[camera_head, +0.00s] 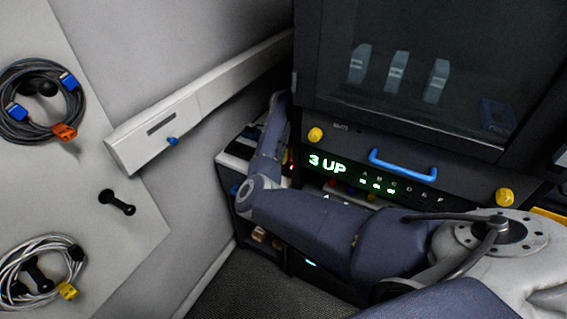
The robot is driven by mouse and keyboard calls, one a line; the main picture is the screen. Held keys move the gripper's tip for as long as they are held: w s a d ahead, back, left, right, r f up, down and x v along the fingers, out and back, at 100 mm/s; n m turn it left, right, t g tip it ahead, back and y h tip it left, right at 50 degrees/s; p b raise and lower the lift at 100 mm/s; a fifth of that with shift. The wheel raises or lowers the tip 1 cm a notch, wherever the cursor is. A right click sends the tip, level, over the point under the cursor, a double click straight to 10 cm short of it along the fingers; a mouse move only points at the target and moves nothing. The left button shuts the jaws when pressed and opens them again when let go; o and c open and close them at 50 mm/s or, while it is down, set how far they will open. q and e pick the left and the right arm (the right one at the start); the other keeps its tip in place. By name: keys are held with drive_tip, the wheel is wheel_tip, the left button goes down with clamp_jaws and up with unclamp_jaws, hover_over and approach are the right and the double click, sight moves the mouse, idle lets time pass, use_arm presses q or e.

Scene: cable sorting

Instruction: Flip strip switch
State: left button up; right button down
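A long white strip-like housing (200,100) runs along the left wall, with a dark slot and a small blue knob (172,141) at its near end. I cannot tell whether this is the strip with the switch. My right arm comes in from the lower right, bends beside the dark cabinet, and reaches up to its left side. My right gripper (277,104) is at the far end, beside the cabinet's left edge and well right of the blue knob. Its fingers are not clear, and I see nothing held. My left gripper is out of view.
The dark cabinet has a glass-fronted compartment (400,60), a blue handle (402,164), yellow knobs and a green "3 UP" display (327,165). A low shelf unit (233,165) stands beside it, partly behind my arm. Coiled cables (75,105) hang on the left panel (85,170).

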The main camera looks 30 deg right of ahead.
drive_tip(key=shift+f, duration=0.35)
drive_tip(key=shift+r, duration=3.55)
